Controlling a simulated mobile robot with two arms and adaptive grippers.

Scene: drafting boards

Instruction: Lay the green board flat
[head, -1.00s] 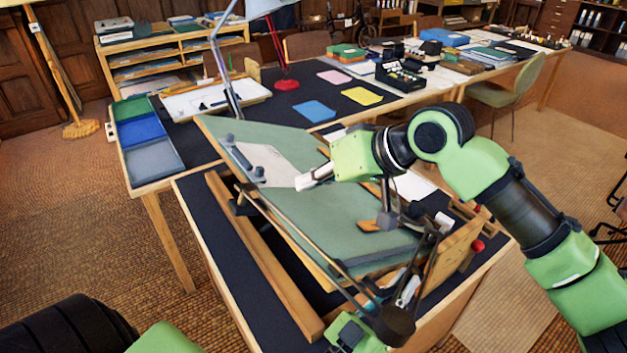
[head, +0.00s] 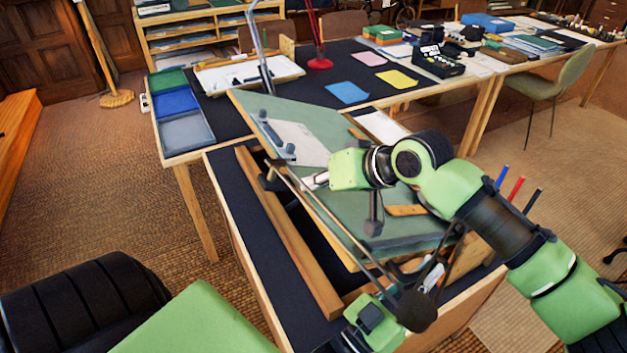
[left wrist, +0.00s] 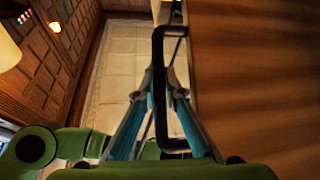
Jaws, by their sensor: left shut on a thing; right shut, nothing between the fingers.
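The green board (head: 340,210) is tilted on the near desk, its far left edge raised. A pale sheet (head: 300,143) and a dark-knobbed bar (head: 272,135) are on it. My right gripper (head: 316,181) is shut and empty, over or against the board's left part near the sheet; I cannot tell whether it touches. My left gripper (head: 452,240) is at the board's near right end. In the left wrist view its fingers (left wrist: 165,82) are shut on a black handle (left wrist: 158,112) beside a wooden panel (left wrist: 255,90). The handle's mounting is partly hidden.
A wooden rail (head: 290,235) runs along the near desk's left side. Behind are blue and green trays (head: 177,102), a lamp with a red base (head: 320,63) and coloured sheets (head: 347,92). Pens (head: 515,188) stand at the right.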

